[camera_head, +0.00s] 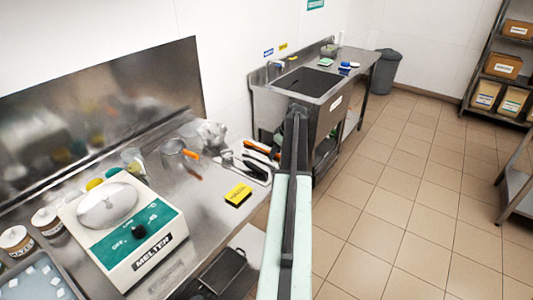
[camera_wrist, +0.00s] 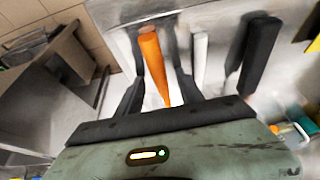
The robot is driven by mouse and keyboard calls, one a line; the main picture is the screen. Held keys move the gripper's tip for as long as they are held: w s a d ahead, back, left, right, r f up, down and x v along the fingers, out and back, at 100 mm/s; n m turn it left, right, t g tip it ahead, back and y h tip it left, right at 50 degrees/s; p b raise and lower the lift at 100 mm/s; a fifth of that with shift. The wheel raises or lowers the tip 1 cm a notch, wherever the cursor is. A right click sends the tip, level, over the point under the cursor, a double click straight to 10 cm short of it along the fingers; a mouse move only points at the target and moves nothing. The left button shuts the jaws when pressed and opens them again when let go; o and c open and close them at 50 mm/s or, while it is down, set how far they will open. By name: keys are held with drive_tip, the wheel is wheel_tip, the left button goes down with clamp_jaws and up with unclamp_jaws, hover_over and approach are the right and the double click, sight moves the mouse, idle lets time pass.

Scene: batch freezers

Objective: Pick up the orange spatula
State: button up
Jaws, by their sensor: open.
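In the wrist view, the orange spatula shows as a long orange handle (camera_wrist: 154,68) lying between the two dark fingers of my gripper (camera_wrist: 153,42). The fingers stand apart on either side of it, and I cannot tell whether either touches it. The spatula's far end is out of view or blurred. In the head view, an orange handle (camera_head: 262,148) shows at the counter's right edge, among utensils beside my arm. My gripper's fingers cannot be made out in that view.
A white handle (camera_wrist: 199,58) and a black handle (camera_wrist: 260,55) lie right of the orange one in the wrist view. A yellow sponge (camera_head: 238,194), a pot with another orange handle (camera_head: 191,154) and a melter (camera_head: 125,235) share the counter. A sink (camera_head: 308,82) stands beyond.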

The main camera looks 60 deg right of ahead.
clamp_jaws()
